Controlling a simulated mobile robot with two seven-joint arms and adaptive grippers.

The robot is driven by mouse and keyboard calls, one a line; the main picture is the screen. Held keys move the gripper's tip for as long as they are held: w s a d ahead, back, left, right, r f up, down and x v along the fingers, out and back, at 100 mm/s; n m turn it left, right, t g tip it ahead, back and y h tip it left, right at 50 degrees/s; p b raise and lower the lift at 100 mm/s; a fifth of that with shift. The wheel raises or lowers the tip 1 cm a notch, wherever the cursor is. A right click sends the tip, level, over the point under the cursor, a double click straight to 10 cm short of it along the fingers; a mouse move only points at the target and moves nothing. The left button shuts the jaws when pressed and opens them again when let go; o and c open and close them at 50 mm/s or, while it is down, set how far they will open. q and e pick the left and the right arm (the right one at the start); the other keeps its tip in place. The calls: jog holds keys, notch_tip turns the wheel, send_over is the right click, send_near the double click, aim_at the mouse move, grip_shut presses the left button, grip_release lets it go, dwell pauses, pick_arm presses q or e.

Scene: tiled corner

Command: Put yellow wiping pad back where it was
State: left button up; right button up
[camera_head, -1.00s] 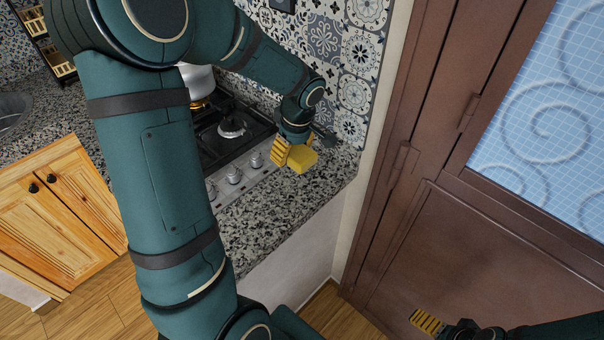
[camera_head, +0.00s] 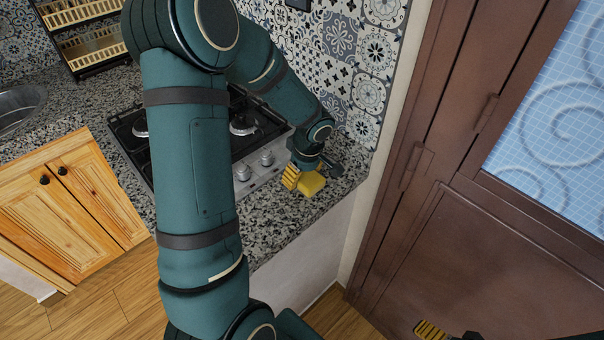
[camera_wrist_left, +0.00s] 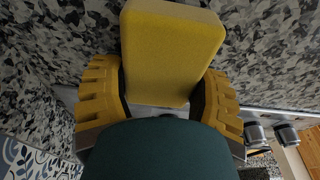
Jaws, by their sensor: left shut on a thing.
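The yellow wiping pad (camera_head: 312,183) is at the tips of my left gripper (camera_head: 301,181), over the right end of the granite counter (camera_head: 285,228). In the left wrist view the pad (camera_wrist_left: 172,50) sits between the two yellow ribbed fingers of my left gripper (camera_wrist_left: 165,95), and they are shut on it. The speckled counter lies close beyond it. I cannot tell whether the pad touches the counter. My right gripper (camera_head: 430,330) shows only partly at the bottom edge, with a yellow finger over the floor.
A gas stove (camera_head: 262,165) with knobs is just left of the pad. The tiled wall (camera_head: 350,60) is behind, and a brown door (camera_head: 440,240) is to the right. A dish rack (camera_head: 90,45) and sink (camera_head: 18,108) are far left. The counter's front right corner is clear.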

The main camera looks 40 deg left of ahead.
aim_at(308, 177)
pick_arm(q)
jog(key=shift+f, duration=0.2)
jog(key=o, duration=1.3)
jog(key=shift+r, duration=0.1)
jog(key=shift+r, duration=0.2)
notch_tip(308, 177, up, 12)
jog(key=d+p, duration=0.2)
jog(key=s+d+f+m+h, duration=0.3)
jog(key=d+f+m, duration=0.4)
jog(key=d+f, duration=0.6)
jog(key=s+d+f+m+t+h, duration=0.1)
jog(key=s+d+f+m+h, duration=0.1)
jog(key=s+d+f+m, duration=0.3)
jog(key=d+f+m, duration=0.3)
jog(key=d+f, duration=0.4)
jog(key=d, duration=0.1)
jog(key=shift+s+f+t+h, duration=0.2)
jog(key=shift+f+t+h, duration=0.1)
jog(key=shift+f+h, duration=0.1)
